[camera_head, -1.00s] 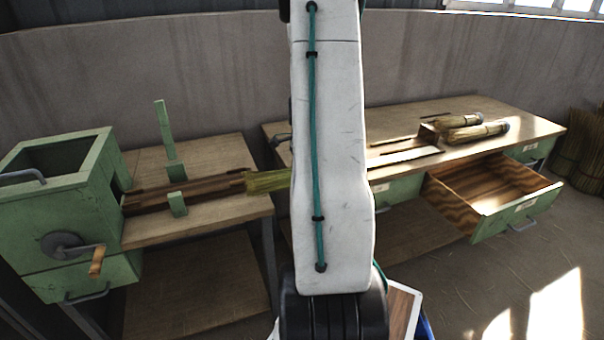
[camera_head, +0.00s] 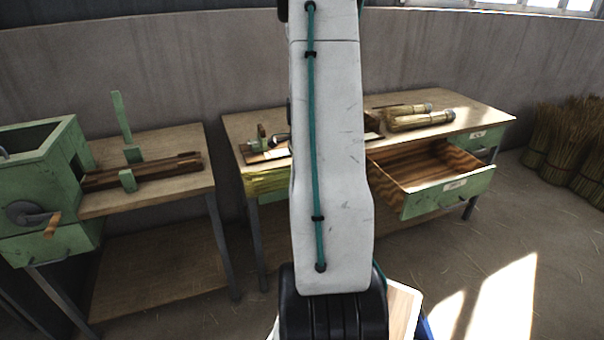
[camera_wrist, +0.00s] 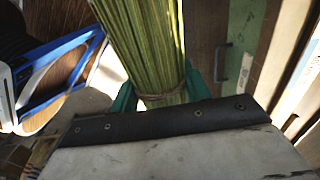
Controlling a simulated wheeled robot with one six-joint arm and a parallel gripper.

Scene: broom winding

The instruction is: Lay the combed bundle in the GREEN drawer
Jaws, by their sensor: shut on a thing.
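The combed bundle (camera_wrist: 145,45) is a sheaf of yellow-green straws tied with a cord. In the wrist view, the teal fingers of my gripper (camera_wrist: 160,93) are shut on it around the tied part. In the head view, one end of the bundle (camera_head: 266,182) shows left of my white arm, in front of the right bench's left end. The rest of it and my gripper are hidden behind the arm. A green-fronted drawer (camera_head: 452,191) stands pulled open under the right bench, with a brown wooden inside and a pale label. It looks empty, and the bundle is left of it.
Tied brush bundles (camera_head: 420,119) lie on the right bench (camera_head: 482,117). A closed green drawer (camera_head: 484,139) sits at its right end. On the left, a green cranked box (camera_head: 40,175) and a wooden trough (camera_head: 150,174) stand at another bench. Straw sheaves (camera_head: 570,145) stand far right.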

